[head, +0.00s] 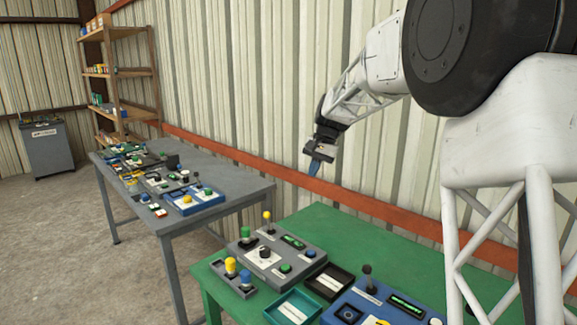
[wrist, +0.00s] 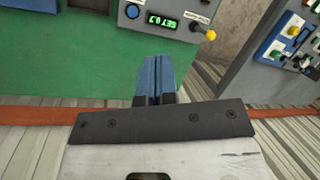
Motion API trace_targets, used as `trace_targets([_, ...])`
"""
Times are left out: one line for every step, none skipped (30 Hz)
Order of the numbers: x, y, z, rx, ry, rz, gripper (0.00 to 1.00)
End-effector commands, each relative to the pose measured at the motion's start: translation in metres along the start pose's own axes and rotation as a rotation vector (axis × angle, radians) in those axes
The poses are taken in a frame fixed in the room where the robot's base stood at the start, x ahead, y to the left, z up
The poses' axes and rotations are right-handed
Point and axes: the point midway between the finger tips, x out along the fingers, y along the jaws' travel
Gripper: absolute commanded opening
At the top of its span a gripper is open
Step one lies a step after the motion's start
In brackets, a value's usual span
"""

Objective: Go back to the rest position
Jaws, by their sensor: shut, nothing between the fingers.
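My gripper (head: 316,166) hangs in the air in the head view, above and behind the green table (head: 232,291), in front of the corrugated wall. Its blue fingers point down. In the wrist view the blue fingers (wrist: 153,80) are pressed together with nothing between them. The gripper is apart from the table and the panels on it.
The green table carries a grey control panel (head: 289,252), a blue panel (head: 345,301), a teal tray (head: 309,298) and a black tray (head: 345,273). A grey table (head: 244,190) with several panels stands to the left. Wooden shelves (head: 128,73) stand behind it.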

Motion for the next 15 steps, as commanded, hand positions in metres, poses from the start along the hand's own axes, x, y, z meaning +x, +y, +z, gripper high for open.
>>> trace_targets([-0.005, 0.006, 0.013, -0.005, 0.010, 0.005, 0.00])
trace_targets([-0.008, 0.009, 0.020, -0.008, 0.015, 0.009, 0.00])
trace_targets([-0.010, 0.014, 0.029, -0.012, 0.023, 0.012, 0.00])
trace_targets([-0.012, 0.017, 0.035, -0.016, 0.028, 0.015, 0.00])
trace_targets([-0.014, 0.021, 0.043, -0.020, 0.034, 0.019, 0.00])
trace_targets([-0.016, 0.025, 0.051, -0.025, 0.041, 0.024, 0.00])
trace_targets([-0.018, 0.029, 0.059, -0.029, 0.045, 0.028, 0.00])
trace_targets([-0.020, 0.033, 0.065, -0.033, 0.051, 0.031, 0.00])
trace_targets([-0.021, 0.037, 0.074, -0.037, 0.058, 0.035, 0.00])
trace_targets([-0.023, 0.041, 0.081, -0.041, 0.064, 0.038, 0.00])
trace_targets([-0.023, 0.044, 0.088, -0.044, 0.069, 0.042, 0.00])
trace_targets([-0.025, 0.049, 0.098, -0.049, 0.076, 0.047, 0.00])
trace_targets([-0.026, 0.053, 0.104, -0.053, 0.080, 0.051, 0.00])
trace_targets([-0.027, 0.057, 0.111, -0.057, 0.085, 0.055, 0.00])
trace_targets([-0.028, 0.062, 0.121, -0.062, 0.092, 0.059, 0.00])
